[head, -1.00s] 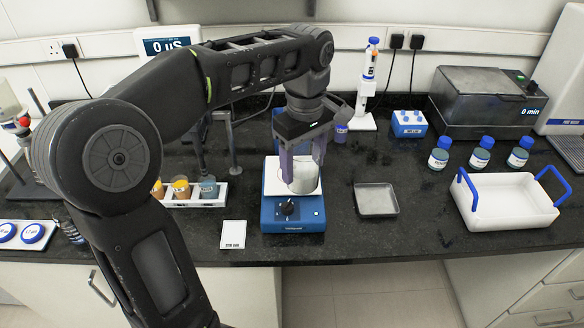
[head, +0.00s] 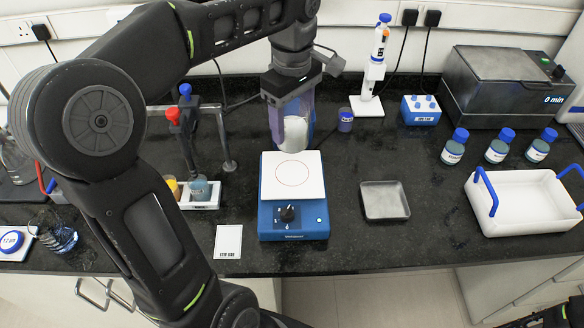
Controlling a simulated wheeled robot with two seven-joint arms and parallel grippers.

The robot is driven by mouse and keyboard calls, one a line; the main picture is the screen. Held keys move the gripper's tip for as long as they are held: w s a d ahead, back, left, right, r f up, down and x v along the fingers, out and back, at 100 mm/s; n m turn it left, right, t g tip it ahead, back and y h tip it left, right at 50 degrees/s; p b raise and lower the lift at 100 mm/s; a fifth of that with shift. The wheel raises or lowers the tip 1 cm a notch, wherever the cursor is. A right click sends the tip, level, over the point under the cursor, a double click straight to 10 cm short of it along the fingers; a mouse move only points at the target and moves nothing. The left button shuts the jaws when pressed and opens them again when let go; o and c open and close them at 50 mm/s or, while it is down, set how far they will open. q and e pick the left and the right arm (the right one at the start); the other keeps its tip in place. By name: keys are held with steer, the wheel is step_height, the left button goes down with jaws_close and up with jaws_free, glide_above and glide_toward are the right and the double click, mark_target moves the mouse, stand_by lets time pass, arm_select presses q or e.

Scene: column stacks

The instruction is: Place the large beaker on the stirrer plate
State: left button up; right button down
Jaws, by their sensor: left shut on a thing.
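The stirrer plate (head: 292,205) is a blue unit with a white square top marked by a red ring and a dark knob in front. Its white top is bare. My left gripper (head: 292,112) points down and is shut on the large beaker (head: 294,134), which is clear with whitish contents and looks upright. The fingers flank the beaker and partly hide it. The beaker shows just beyond the back edge of the plate's top. I cannot tell how high it is held. Of my right arm only a dark part shows at the bottom right corner; its gripper is out of view.
A grey tray (head: 384,201) lies right of the stirrer and a white card (head: 228,242) lies front left. A white basin with blue handles (head: 515,200) and several blue-capped bottles stand at right. A rack with vials (head: 200,193) is at left, partly behind my arm.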

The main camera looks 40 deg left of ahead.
mark_target(292, 140)
arm_select(q)
step_height(292, 140, down, 5)
steer(key=b, duration=0.4)
steer(key=shift+b, duration=0.4)
steer(key=shift+w+a+f, duration=0.1)
steer(key=shift+f, duration=0.5)
steer(key=shift+f, duration=0.15)
step_height(292, 140, down, 3)
steer(key=shift+p, duration=0.4)
steer(key=shift+f, duration=0.25)
